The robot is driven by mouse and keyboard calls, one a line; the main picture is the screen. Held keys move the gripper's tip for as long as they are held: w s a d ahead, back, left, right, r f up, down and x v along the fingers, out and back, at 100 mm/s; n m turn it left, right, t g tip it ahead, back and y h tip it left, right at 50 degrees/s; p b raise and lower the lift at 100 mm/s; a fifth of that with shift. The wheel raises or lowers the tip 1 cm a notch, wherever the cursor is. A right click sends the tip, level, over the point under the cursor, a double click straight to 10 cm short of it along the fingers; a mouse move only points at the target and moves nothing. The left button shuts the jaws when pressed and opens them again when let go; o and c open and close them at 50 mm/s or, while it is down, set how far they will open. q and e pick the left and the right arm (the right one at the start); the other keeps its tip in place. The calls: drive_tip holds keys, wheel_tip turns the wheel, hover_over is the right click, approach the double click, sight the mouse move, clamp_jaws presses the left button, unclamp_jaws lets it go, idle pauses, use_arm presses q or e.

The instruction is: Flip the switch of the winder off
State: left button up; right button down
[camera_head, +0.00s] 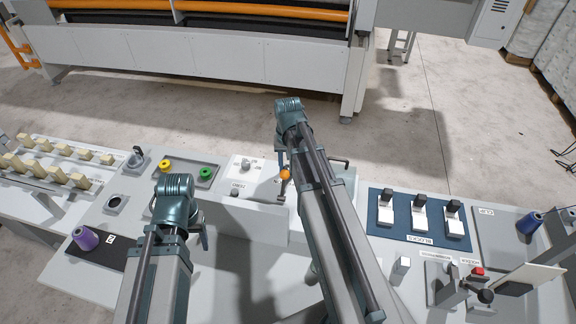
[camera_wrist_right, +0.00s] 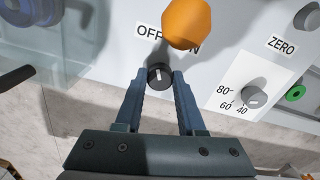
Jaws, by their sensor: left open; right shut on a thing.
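The switch shows in the right wrist view as a black knob (camera_wrist_right: 160,77) with a pale mark, just below a label reading OFF on the left and a partly hidden ON on the right. My right gripper (camera_wrist_right: 161,75) is shut on the black knob, one fingertip on each side. In the head view my right arm hides much of this area. My left gripper (camera_head: 204,238) is open, over the left part of the console; its fingertips are hardly seen.
A dial marked 80, 60, 40 (camera_wrist_right: 253,97) and a ZERO knob (camera_wrist_right: 306,17) lie right of the switch in the wrist view. Yellow (camera_head: 165,165) and green (camera_head: 206,172) rings, a purple spool (camera_head: 85,238) and black-topped blocks (camera_head: 419,213) stand on the console.

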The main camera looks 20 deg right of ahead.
sight(288, 168)
drive_tip(key=shift+n, duration=0.3)
idle(0.4)
drive_tip(key=c, duration=0.5)
unclamp_jaws()
drive_tip(key=shift+r, duration=0.15)
wheel_tip(288, 168, up, 14)
drive_tip(key=p, duration=1.4)
drive_tip(key=shift+f, duration=0.2)
